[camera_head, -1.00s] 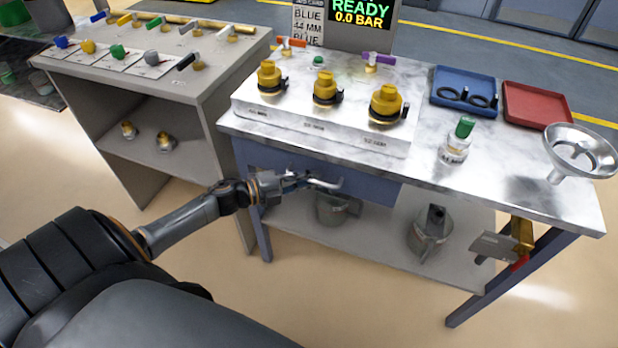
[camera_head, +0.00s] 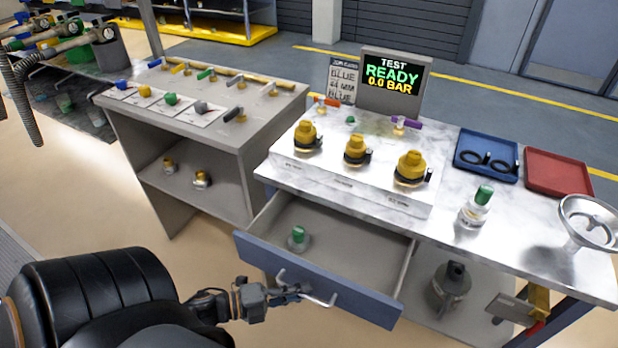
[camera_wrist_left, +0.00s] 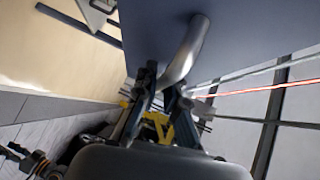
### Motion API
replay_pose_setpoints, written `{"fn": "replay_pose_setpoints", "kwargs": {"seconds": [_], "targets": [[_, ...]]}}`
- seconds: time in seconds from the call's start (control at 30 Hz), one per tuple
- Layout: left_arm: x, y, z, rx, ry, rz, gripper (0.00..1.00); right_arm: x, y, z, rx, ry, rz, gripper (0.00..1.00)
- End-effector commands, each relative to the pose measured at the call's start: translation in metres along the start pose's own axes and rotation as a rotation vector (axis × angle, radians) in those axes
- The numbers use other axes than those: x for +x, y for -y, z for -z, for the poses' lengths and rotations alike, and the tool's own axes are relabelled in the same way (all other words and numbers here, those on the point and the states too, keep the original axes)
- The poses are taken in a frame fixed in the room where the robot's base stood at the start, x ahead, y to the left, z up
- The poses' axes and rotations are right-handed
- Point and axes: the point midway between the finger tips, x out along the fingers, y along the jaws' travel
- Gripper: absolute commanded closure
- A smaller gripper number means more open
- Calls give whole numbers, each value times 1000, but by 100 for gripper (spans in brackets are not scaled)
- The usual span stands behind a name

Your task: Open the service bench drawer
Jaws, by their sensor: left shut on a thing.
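The service bench drawer (camera_head: 345,296) has a blue-grey front and is pulled well out from under the bench top (camera_head: 365,205). A bottle with a green cap (camera_head: 297,238) stands inside it near the left side. The drawer's bar handle (camera_head: 318,299) is on the front face. My left gripper (camera_head: 284,290) is at the handle's left part. In the left wrist view, the handle (camera_wrist_left: 187,48) runs down between the fingers of my left gripper (camera_wrist_left: 160,85), which is shut on it. My right gripper is not in view.
The bench top carries several yellow-capped fittings (camera_head: 356,150), a green-capped bottle (camera_head: 476,204), a blue tray (camera_head: 461,168), a red tray (camera_head: 535,185) and a metal funnel (camera_head: 588,222). A grey shelf unit (camera_head: 236,165) stands left of the drawer. A can (camera_head: 449,286) sits below the bench.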

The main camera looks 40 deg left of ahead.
Motion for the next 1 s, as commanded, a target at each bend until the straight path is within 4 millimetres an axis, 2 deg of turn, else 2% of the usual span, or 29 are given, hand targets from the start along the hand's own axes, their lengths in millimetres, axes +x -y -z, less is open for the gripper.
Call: {"fn": "replay_pose_setpoints", "kwargs": {"seconds": [0.2, 0.63, 0.67, 0.7, 1.0], "targets": [[-12, -3, 12, 0, 1, 0, 100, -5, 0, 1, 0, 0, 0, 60], [-14, -4, 14, 1, -1, 1, 100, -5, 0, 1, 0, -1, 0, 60], [-14, -4, 14, 1, -1, 1, 84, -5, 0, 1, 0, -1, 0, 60], [-13, -4, 13, 1, -1, 1, 80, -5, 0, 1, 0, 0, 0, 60], [-14, -4, 13, 1, 0, 1, 80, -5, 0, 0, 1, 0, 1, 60]]}}
